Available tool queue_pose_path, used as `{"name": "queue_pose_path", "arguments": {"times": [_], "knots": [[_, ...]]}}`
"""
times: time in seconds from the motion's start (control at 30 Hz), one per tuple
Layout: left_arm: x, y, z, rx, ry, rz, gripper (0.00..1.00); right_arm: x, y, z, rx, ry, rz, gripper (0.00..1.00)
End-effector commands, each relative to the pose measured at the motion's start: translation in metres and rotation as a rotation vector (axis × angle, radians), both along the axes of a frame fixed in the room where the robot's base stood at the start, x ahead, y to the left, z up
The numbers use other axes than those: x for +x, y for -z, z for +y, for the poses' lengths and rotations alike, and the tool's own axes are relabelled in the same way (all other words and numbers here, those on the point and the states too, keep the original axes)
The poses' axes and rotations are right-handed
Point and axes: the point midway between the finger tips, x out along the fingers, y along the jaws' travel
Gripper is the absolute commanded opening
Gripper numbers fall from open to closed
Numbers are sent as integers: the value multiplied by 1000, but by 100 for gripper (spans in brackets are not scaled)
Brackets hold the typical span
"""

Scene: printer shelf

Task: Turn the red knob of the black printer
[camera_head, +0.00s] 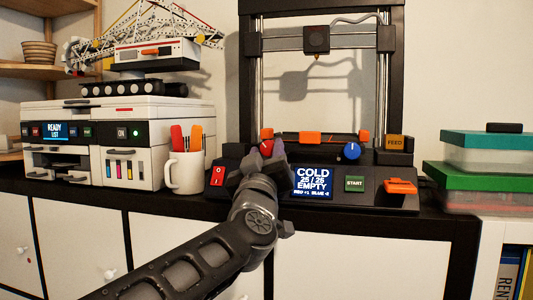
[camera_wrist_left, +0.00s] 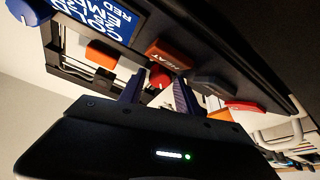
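The black printer (camera_head: 247,75) stands on the shelf top, its front panel toward me. Its red knob (camera_head: 267,146) shows just above my left gripper (camera_head: 266,156), which partly covers it. In the left wrist view the red knob (camera_wrist_left: 160,79) shows between the two separated fingers of my left gripper (camera_wrist_left: 160,84). The fingers are open; I cannot tell whether they touch the knob. The blue knob (camera_head: 351,151) is to the right. The printer's screen (camera_head: 313,182) reads COLD, 25 / 25, EMPTY. My right gripper is not in view.
An orange HEAT button (camera_wrist_left: 168,54) is close to the left fingers. A red switch (camera_head: 217,175), green START button (camera_head: 355,184) and orange FEED button (camera_head: 395,142) are on the printer. A white mug (camera_head: 184,173) and white printer (camera_head: 125,112) stand left, stacked boxes (camera_head: 490,182) right.

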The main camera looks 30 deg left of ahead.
Motion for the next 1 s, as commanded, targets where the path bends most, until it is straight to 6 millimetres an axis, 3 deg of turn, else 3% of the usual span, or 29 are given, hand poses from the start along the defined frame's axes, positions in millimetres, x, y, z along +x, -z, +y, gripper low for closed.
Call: {"name": "queue_pose_path", "arguments": {"times": [0.13,0.47,1.0], "knots": [[0,0,0,0,0,0,52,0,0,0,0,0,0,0],[-4,2,-2,0,1,0,52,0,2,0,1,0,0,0],[-63,28,-32,2,0,0,52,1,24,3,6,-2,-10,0]]}}
